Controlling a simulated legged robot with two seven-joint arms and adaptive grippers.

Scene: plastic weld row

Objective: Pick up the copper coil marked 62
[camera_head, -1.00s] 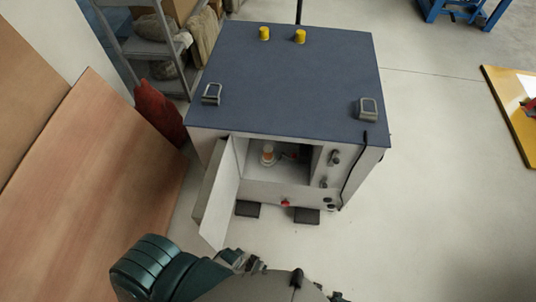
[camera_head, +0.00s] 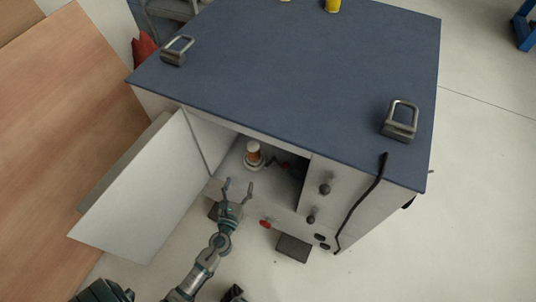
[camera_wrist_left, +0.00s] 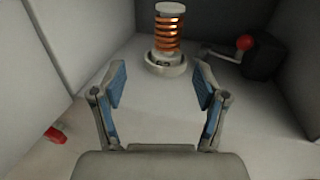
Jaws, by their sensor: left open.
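The copper coil (camera_head: 253,152) stands upright inside the open compartment of the cabinet. It is an orange-copper winding around a white core on a round white base. My left gripper (camera_head: 237,188) is open and empty at the compartment's front opening, short of the coil. It also shows in the left wrist view (camera_wrist_left: 160,85), fingers spread, with the coil beyond the tips. My right gripper is not in view.
The cabinet (camera_head: 290,70) has a blue top with metal handles. Its white door (camera_head: 140,195) hangs open on the left. A red-knobbed lever (camera_wrist_left: 245,43) on a dark block is right of the coil. Dark knobs (camera_head: 324,188) and a black cable (camera_head: 362,205) are on the front right.

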